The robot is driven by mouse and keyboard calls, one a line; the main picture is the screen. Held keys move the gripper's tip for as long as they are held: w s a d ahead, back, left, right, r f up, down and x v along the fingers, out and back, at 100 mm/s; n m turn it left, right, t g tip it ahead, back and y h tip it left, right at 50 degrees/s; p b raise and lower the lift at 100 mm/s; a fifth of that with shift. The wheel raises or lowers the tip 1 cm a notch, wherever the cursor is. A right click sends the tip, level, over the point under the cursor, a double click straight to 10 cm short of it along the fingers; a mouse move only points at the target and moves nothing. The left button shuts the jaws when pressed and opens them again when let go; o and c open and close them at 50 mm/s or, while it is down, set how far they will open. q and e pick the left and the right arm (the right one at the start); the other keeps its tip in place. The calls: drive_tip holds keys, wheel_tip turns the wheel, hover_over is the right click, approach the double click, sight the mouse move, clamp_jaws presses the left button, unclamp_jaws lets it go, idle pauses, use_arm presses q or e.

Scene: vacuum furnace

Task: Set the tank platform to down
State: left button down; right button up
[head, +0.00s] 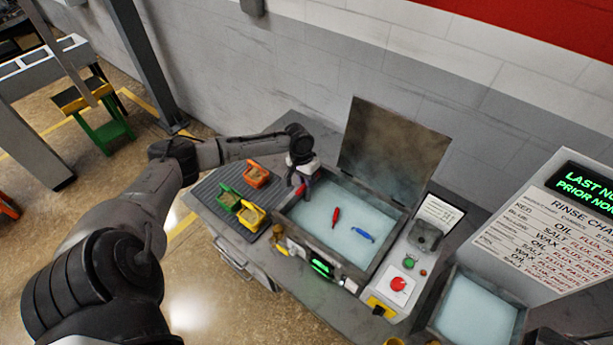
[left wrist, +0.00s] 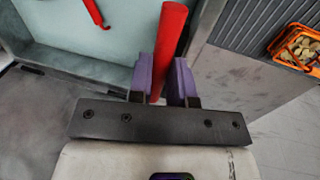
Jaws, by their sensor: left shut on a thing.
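The tank (head: 318,246) is a grey open box with a pale blue inside and its lid (head: 388,150) raised. A red tool (head: 336,216) and a blue tool (head: 362,234) show inside it; the platform's height cannot be told. My left gripper (head: 301,188) is at the tank's left rim. In the left wrist view its purple fingers (left wrist: 163,82) are shut on a red bar (left wrist: 171,35) that stretches away beside the tank wall. The red tool also shows in that view (left wrist: 93,12). My right gripper is not in view.
Orange (head: 257,175), green (head: 228,200) and yellow (head: 251,215) bins stand on a ribbed mat left of the tank. A control panel with a red button (head: 398,284) is at its right. A second tank (head: 475,310) and a rinse chart sign (head: 570,220) stand farther right.

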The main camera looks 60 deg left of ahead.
use_arm(q)
drive_tip(key=shift+s+a+f, duration=0.1)
drive_tip(key=shift+f, duration=0.2)
drive_tip(key=c, duration=1.1)
unclamp_jaws()
drive_tip(key=shift+r, duration=0.1)
drive_tip(key=shift+o, duration=0.2)
wheel_tip(320, 180, up, 14)
drive_tip(key=a+b, duration=0.2)
drive_tip(key=shift+s+a+f, duration=0.2)
drive_tip(key=shift+s, duration=0.2)
